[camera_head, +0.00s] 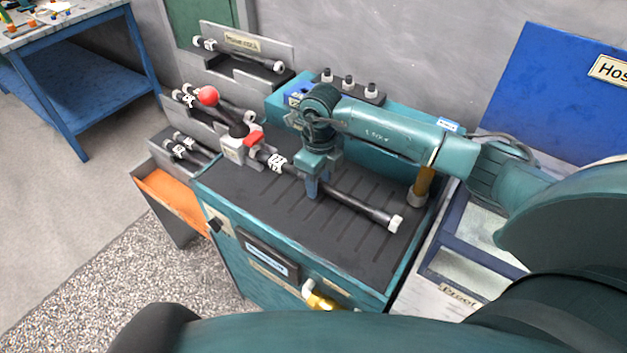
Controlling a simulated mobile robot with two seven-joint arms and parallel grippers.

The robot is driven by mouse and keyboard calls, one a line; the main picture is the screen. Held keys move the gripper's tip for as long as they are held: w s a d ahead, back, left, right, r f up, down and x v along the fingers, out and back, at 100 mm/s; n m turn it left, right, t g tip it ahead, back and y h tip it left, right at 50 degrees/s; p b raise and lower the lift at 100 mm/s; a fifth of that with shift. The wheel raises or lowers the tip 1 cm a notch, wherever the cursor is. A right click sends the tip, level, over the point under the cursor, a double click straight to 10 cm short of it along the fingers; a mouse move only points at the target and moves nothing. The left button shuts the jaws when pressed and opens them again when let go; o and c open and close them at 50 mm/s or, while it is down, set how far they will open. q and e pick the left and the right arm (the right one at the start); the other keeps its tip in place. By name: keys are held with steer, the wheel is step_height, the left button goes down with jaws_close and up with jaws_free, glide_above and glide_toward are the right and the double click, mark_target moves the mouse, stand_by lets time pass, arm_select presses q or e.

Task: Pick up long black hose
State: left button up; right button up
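A long black hose (358,204) with light end fittings and a white label lies slantwise over the dark ribbed top of the teal bench (270,205). Its near right end (396,224) is free, and its other end is by the valve block with a red lever. My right gripper (317,186) points down at the middle of this hose, with its fingers at the hose. The fingers overlap in this view, so I cannot tell whether they are closed on it. My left gripper is not in view.
Grey racks on the left hold other black hoses (240,56). A red ball knob (208,96) stands by the valve block. A brown-gold cylinder (421,186) stands at the bench's right edge. A blue board (550,85) is at the right. The ribbed top before the hose is clear.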

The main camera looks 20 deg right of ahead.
jaws_close()
steer(key=shift+r, duration=0.15)
stand_by(0.4)
